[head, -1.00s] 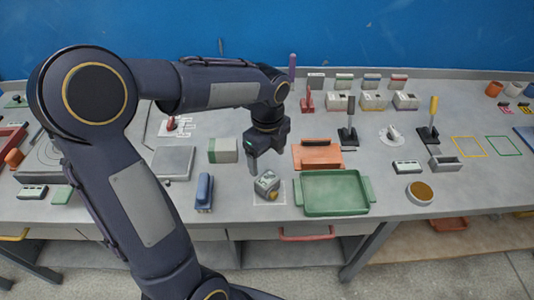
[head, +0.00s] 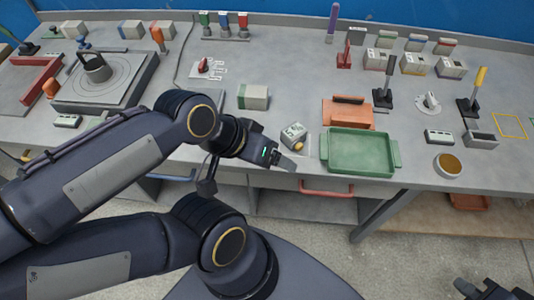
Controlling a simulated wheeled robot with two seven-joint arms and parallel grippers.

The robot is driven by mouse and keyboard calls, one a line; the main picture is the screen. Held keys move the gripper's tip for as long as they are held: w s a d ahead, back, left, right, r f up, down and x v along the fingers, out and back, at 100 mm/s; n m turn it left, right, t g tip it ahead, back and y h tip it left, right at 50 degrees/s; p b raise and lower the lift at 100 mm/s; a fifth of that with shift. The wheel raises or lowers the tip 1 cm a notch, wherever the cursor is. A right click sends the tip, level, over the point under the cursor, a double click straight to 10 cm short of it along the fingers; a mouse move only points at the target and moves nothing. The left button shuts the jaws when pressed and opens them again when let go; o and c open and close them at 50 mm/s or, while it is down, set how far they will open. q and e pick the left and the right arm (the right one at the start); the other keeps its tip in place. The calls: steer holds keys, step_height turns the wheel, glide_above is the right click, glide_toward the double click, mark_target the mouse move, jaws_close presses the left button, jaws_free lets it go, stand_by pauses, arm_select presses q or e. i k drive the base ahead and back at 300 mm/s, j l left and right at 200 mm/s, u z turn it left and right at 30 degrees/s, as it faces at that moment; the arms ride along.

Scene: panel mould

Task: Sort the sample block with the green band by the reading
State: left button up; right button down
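My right gripper (head: 490,289) is at the bottom right corner, in front of the bench and partly cut off.
A green tray (head: 361,168) is right of the cube, with an orange stand (head: 347,118) behind it. Several banded boxes (head: 413,63) stand at the back right. Black (head: 383,96) and yellow-handled (head: 470,105) levers stand at right. A turntable (head: 103,94) is far left.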

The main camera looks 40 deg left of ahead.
mark_target(251, 98)
steer(key=u, duration=1.45)
